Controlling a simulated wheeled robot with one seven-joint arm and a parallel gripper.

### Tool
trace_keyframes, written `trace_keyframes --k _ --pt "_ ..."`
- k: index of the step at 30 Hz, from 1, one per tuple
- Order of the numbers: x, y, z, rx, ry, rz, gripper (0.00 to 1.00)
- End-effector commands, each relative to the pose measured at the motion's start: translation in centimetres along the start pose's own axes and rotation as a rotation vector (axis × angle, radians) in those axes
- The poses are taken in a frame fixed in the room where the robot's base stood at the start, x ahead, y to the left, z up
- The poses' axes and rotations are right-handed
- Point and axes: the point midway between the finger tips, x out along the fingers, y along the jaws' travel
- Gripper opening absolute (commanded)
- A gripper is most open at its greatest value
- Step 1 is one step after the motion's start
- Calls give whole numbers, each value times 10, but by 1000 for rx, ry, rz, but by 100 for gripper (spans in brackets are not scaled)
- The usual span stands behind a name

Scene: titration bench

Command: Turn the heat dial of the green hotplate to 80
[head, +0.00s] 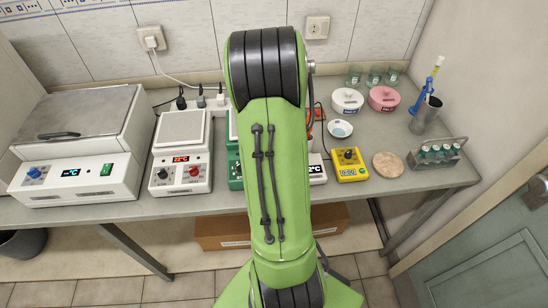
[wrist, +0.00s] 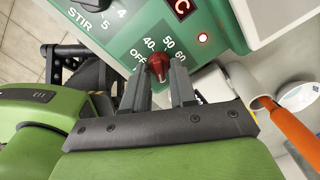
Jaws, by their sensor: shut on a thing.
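The green hotplate (wrist: 125,45) fills the upper part of the wrist view. In the head view only a strip of it (head: 234,165) shows beside my arm. Its red heat dial (wrist: 159,66) sits among the printed marks OFF, 40, 50 and 60. The 80 mark is not visible. My gripper (wrist: 159,75) is shut on the dial, with one finger on each side. Which mark the dial points to is not clear. My gripper is hidden behind my arm in the head view.
A white hotplate (head: 180,150) stands to the left of the green one, and a larger white device (head: 80,145) is further left. A yellow timer (head: 349,165) is at right. An orange-handled object (wrist: 285,122) lies near my gripper at right.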

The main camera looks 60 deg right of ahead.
Motion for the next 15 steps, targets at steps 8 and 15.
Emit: trace_keyframes --k 8,15 --pt "1 1 0 80 1 3 0" --pt "1 1 0 96 1 3 0"
